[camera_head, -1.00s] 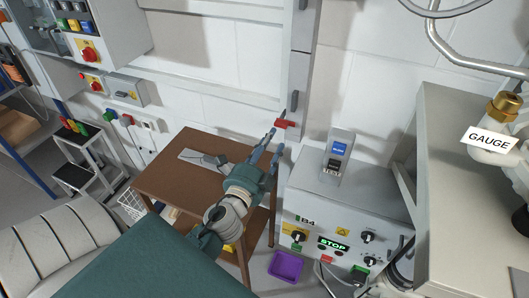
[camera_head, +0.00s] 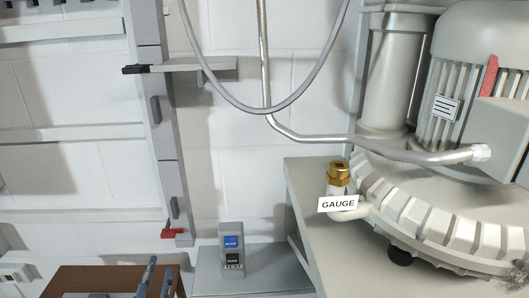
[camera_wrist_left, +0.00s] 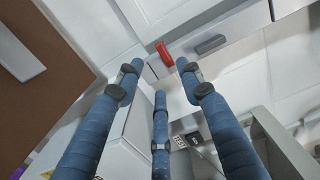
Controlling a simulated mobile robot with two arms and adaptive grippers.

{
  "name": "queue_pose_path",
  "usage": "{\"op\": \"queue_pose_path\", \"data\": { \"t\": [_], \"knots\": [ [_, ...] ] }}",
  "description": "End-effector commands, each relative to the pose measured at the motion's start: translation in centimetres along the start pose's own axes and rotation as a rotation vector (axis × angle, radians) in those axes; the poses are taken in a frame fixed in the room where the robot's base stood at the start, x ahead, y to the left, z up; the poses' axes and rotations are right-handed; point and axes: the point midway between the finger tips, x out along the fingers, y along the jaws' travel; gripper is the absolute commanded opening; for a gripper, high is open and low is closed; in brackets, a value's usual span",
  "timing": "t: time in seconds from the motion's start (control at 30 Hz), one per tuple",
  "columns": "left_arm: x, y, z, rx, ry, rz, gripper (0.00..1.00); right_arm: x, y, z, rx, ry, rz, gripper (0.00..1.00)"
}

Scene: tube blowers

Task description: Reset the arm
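My left gripper (camera_head: 158,275) shows only as blue fingertips at the bottom edge of the head view, in front of the brown table. In the left wrist view its blue fingers (camera_wrist_left: 159,68) are spread apart with nothing between them. A red lever (camera_wrist_left: 164,54) on the wall column lies beyond the fingertips there. The same red lever (camera_head: 173,233) is above the fingertips in the head view, and I see no contact. My right gripper is in neither view.
The brown table (camera_head: 98,280) is at lower left. A switch box (camera_head: 232,247) stands on a grey cabinet (camera_head: 210,283). To the right are the brass gauge fitting (camera_head: 338,178) and a large ribbed blower (camera_head: 445,215). A grey post (camera_head: 150,115) rises along the wall.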

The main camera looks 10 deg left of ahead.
Motion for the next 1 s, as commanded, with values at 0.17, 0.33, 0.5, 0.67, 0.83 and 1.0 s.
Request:
{"op": "queue_pose_path", "data": {
  "t": [0.17,0.33,0.5,0.67,0.83,1.0],
  "knots": [
    [-1.6,2.1,2.8,-0.314,-0.183,0.125,0.38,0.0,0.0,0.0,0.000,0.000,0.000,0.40],
    [-7.4,9.3,2.1,-0.737,-0.423,0.456,0.38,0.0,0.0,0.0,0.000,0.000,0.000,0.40],
    [-13.3,13.6,-1.3,-0.923,-0.545,0.733,0.38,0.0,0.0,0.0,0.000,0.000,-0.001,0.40],
    [-18.0,15.4,-4.2,-0.998,-0.608,0.929,0.38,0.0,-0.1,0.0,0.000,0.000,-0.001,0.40],
    [-22.5,16.2,-6.7,-1.033,-0.655,1.107,0.38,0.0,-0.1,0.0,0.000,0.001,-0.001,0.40],
    [-23.6,19.4,-7.6,-1.029,-0.684,1.180,0.38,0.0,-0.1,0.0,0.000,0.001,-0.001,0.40]
  ]
}}
